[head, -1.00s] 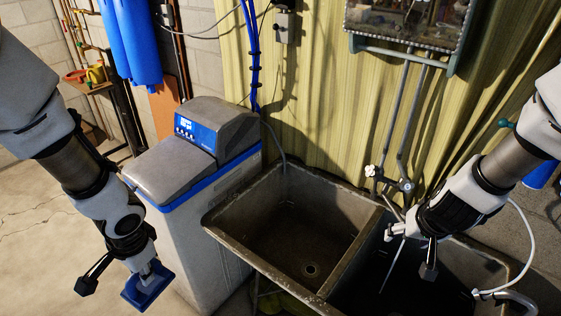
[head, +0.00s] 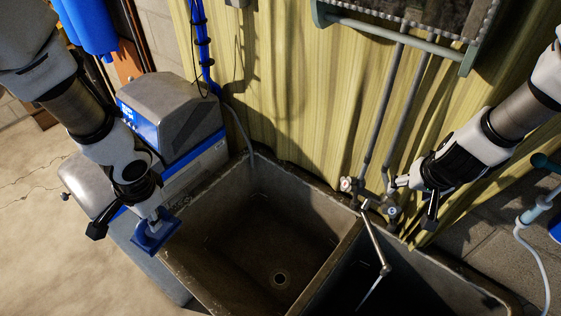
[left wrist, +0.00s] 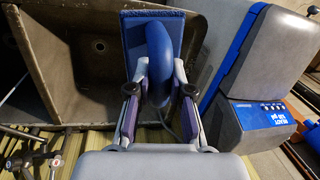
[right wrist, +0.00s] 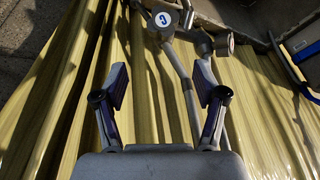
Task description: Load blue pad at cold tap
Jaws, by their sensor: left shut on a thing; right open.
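The blue pad (head: 151,240) has a curved handle. My left gripper (head: 152,214) is shut on that handle and holds the pad over the sink's left rim. The left wrist view shows the pad (left wrist: 132,42) with its handle (left wrist: 157,62) between the fingers (left wrist: 155,88). The cold tap (right wrist: 164,19), marked with a blue C, is at the top of the right wrist view; in the head view it appears to be the right tap (head: 393,213). My right gripper (head: 396,182) is open and empty near the taps. Its fingers (right wrist: 160,88) point toward the cold tap, apart from it.
The other tap (head: 347,184) is close by. Vertical pipes (head: 385,110) run up the corrugated wall.

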